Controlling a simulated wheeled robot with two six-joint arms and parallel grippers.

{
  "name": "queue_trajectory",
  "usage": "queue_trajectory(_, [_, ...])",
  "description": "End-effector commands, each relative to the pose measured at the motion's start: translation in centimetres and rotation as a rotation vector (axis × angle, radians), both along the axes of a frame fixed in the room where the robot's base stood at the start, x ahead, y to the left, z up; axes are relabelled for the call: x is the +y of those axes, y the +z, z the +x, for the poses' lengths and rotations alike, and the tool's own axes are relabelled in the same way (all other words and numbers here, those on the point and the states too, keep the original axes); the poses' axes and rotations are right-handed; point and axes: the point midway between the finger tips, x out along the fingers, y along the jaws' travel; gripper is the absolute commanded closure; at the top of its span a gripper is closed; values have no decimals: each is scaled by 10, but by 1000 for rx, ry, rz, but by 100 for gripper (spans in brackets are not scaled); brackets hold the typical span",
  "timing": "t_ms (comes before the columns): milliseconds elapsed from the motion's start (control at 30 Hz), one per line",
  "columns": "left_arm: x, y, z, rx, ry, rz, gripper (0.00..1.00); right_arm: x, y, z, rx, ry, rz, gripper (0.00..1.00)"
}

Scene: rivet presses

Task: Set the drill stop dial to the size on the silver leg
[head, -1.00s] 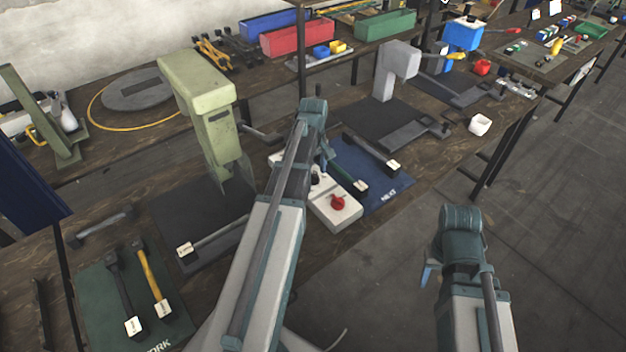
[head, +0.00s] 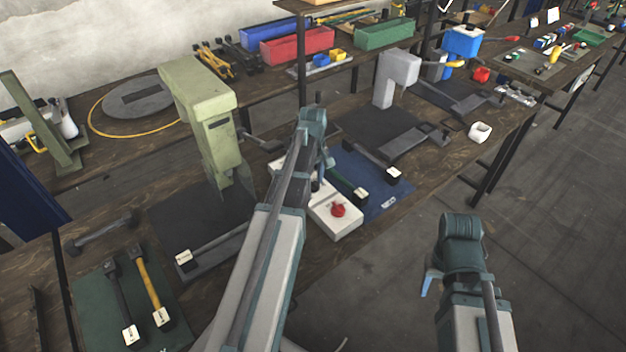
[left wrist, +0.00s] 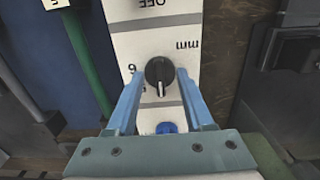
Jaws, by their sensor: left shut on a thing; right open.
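The drill stop dial (left wrist: 159,70) is a black round knob with a white pointer line, on a white control box (head: 350,224). In the left wrist view its pointer points down towards the gripper; upside-down "mm" and "6" marks lie beside it. My left gripper (left wrist: 158,79) has its blue fingers on both sides of the dial, shut on it. In the head view my left arm partly hides the box. A silver leg (head: 374,155) with a white tag lies on the blue mat (head: 378,204); its print is too small to read. My right gripper (head: 428,283) is open and empty, right of the bench.
A red knob (head: 338,210) sits on the box's near end. A green press (head: 213,120) stands left of my arm, with a tagged grey bar (head: 215,245) at its base. A green mat (head: 95,298) holds black and yellow tagged tools. A grey press (head: 384,85) stands behind.

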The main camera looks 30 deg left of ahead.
Motion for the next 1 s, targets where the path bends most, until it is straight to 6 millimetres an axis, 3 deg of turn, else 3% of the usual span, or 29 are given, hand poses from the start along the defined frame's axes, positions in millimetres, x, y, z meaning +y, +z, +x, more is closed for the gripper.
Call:
queue_trajectory(267, [0, 0, 0, 0, -130, 0, 100, 0, 0, 0, 0, 0, 0, 50])
queue_trajectory(1000, [0, 0, 0, 0, -724, 0, 100, 0, 0, 0, 0, 0, 0, 50])
